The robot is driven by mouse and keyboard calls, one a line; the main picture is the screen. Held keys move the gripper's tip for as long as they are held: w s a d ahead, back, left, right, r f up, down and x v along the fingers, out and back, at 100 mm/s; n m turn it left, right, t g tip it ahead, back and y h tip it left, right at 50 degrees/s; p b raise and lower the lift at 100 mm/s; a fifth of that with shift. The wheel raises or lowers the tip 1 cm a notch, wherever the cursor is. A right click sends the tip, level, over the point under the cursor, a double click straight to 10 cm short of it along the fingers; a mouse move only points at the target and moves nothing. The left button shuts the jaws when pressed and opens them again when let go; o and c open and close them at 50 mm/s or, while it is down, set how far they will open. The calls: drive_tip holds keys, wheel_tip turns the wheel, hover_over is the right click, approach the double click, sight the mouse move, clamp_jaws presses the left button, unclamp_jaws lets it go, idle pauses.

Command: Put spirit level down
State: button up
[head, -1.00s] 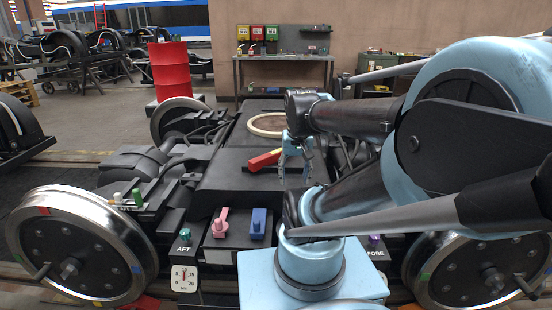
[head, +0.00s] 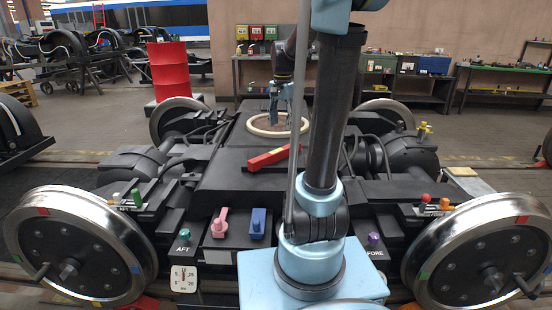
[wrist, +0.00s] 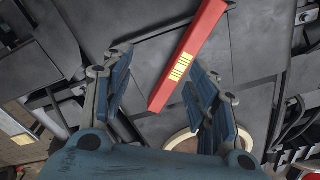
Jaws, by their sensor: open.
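The red spirit level (head: 272,158) lies on the flat black top of the bogie frame (head: 225,180), in front of a pale ring. In the wrist view the spirit level (wrist: 188,60) shows its red side and a yellow striped label. It lies slantwise in that view. My gripper (head: 279,112) is open and empty. It points down over the ring, behind the spirit level and apart from it. Its two blue fingers stand wide apart in the wrist view (wrist: 160,60).
The pale ring (head: 262,131) lies on the frame top. Pink (head: 219,224) and blue (head: 257,225) handles stand at the front. Large wheels flank the bogie. A red drum (head: 168,72) stands behind left, workbenches at the back. The frame top left of the level is clear.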

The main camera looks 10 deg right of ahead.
drive_tip(key=m, duration=0.2)
hover_over(277, 151)
drive_tip(key=s, duration=0.1)
drive_tip(key=w, duration=0.1)
drive_tip(key=f, duration=1.3)
drive_tip(key=shift+w+d, duration=0.1)
drive_tip(key=shift+d, duration=0.2)
drive_tip(key=shift+w+a+f, duration=0.1)
drive_tip(key=shift+a+f, duration=0.05)
drive_tip(key=shift+f, duration=1.15)
drive_tip(key=shift+a+f, duration=0.1)
drive_tip(key=shift+f, duration=1.2)
drive_tip(key=shift+c, duration=0.5)
clamp_jaws()
